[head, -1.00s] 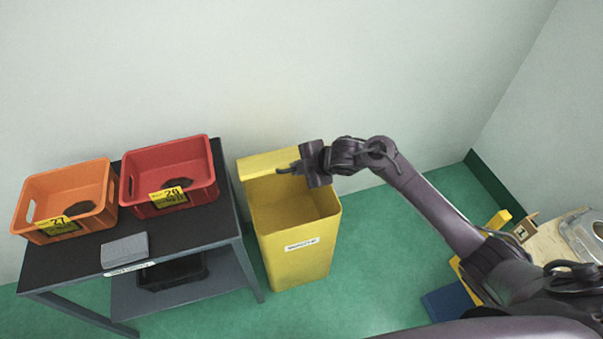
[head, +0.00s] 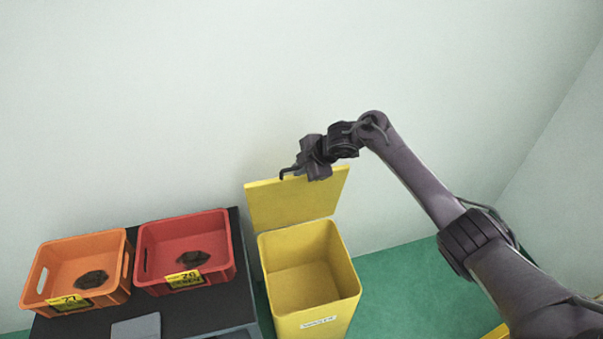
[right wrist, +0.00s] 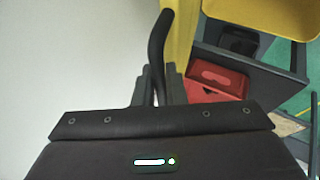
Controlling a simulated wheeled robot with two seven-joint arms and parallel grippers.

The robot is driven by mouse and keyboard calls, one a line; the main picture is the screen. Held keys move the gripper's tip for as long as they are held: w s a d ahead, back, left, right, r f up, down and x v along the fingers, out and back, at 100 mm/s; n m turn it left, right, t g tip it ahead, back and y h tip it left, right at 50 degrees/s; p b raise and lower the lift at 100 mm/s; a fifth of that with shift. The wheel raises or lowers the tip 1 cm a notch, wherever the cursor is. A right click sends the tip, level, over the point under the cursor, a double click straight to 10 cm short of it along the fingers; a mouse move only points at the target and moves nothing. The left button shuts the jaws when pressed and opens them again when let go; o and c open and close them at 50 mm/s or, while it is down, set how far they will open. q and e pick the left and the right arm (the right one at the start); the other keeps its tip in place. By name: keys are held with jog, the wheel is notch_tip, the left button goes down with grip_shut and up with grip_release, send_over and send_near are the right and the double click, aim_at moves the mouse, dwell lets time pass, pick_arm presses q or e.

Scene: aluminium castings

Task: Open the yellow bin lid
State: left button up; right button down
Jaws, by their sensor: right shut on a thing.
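The yellow bin (head: 318,315) stands on the floor right of the dark table, and its empty-looking inside shows. Its yellow lid (head: 295,203) stands raised, nearly upright, at the bin's back near the wall. My right gripper (head: 298,170) is at the lid's upper edge. It is shut on a dark curved handle (right wrist: 160,38), which rises between the fingers (right wrist: 156,86) in the right wrist view, beside the yellow lid (right wrist: 180,38). The handle's joint with the lid is hidden. My left gripper is in neither view.
A dark table (head: 222,306) stands left of the bin, with an orange crate (head: 112,290) and a red crate (head: 226,255), each holding a dark part. A grey block (head: 136,327) lies in front. The wall is close behind the lid. Green floor is free to the right.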

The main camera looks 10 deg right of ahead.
jog(key=shift+w, duration=0.35)
jog(key=c, duration=1.5)
grip_release()
jog(key=b+v, duration=0.1)
jog(key=v, duration=0.6)
jog(key=shift+s+d+r, duration=0.15)
jog(key=shift+d+r, duration=0.05)
jog(key=shift+r, duration=0.1)
jog(key=shift+a+f, duration=0.1)
